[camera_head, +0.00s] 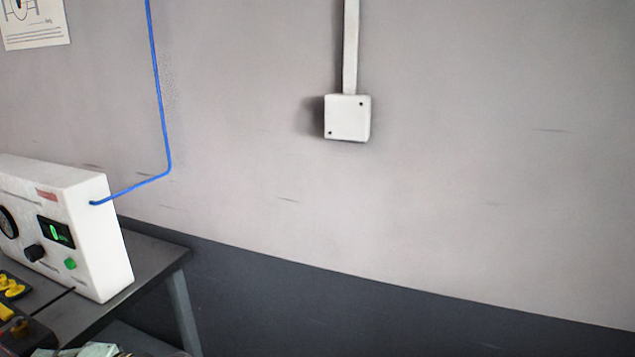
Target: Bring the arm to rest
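Neither my arm nor my gripper shows in the head camera view, so how the gripper stands is hidden. A white valve positioner box (103,248) stands on the dark table at the left. Its front has a dark knob (34,253), a small display with a green light (56,232), a green button (70,264) and a round gauge cut by the left picture edge. A blue tube (160,110) runs from the box's side up along the wall.
The dark table (150,262) ends at the left, with yellow parts (12,287) at the picture's left edge. A white junction box (347,117) with a conduit (351,45) hangs on the grey wall. A paper sheet (34,25) is at upper left. The right side shows only bare wall.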

